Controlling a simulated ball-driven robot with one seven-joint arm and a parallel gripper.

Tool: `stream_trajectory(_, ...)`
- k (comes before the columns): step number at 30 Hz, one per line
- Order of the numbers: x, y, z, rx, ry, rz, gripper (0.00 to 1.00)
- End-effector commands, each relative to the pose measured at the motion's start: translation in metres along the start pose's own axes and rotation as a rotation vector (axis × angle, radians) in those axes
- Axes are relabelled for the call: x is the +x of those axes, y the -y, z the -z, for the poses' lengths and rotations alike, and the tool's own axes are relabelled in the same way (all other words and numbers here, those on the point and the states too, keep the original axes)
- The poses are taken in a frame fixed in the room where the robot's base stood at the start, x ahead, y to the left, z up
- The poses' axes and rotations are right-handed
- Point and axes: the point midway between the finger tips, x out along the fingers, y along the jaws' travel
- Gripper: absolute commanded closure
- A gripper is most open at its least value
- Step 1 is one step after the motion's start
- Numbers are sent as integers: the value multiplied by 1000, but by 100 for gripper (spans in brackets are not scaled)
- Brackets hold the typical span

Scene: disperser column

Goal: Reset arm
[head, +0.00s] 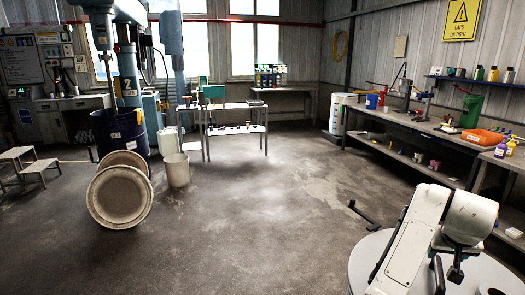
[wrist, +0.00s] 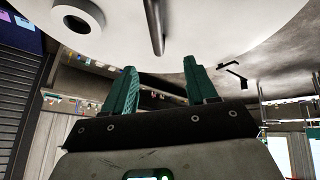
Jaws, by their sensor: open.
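My gripper (wrist: 158,88) shows in the wrist view with its two teal fingers spread apart and nothing between them. Its dark mounting plate with bolts lies below the fingers. The pale round top of my own base fills the upper part of that view, close beyond the fingertips. In the head view my white arm is bent over my base at the lower right. The gripper's fingers cannot be made out clearly there.
A long workbench (head: 430,133) with tools and an orange tray (head: 482,137) runs along the right wall. A dark metal piece (head: 362,213) lies on the floor left of my base. Mid-floor is clear.

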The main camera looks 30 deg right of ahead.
Motion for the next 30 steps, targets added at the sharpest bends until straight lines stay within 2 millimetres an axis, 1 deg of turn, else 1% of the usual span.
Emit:
stream_trajectory(5, -5, 36, -13, -141, -91, -5, 43)
stream_trajectory(8, -8, 62, -26, -222, -133, 20, 43)
stream_trajectory(9, -9, 74, -33, -257, -146, 34, 43)
stream_trajectory(11, -10, 92, -45, -307, -163, 59, 43)
stream_trajectory(14, -13, 123, -72, -395, -182, 114, 43)
stream_trajectory(15, -14, 135, -85, -429, -186, 139, 43)
stream_trajectory(17, -16, 153, -106, -481, -187, 181, 43)
stream_trajectory(18, -18, 165, -122, -514, -183, 211, 43)
stream_trajectory(20, -21, 182, -148, -564, -174, 259, 43)
stream_trajectory(21, -24, 192, -166, -597, -166, 294, 43)
stream_trajectory(23, -28, 206, -196, -643, -146, 348, 43)
stream_trajectory(24, -32, 214, -217, -673, -130, 385, 43)
stream_trajectory(26, -38, 226, -250, -717, -100, 444, 43)
stream_trajectory(27, -43, 231, -273, -743, -77, 482, 43)
stream_trajectory(29, -52, 238, -306, -779, -40, 541, 43)
stream_trajectory(30, -58, 241, -328, -800, -13, 579, 43)
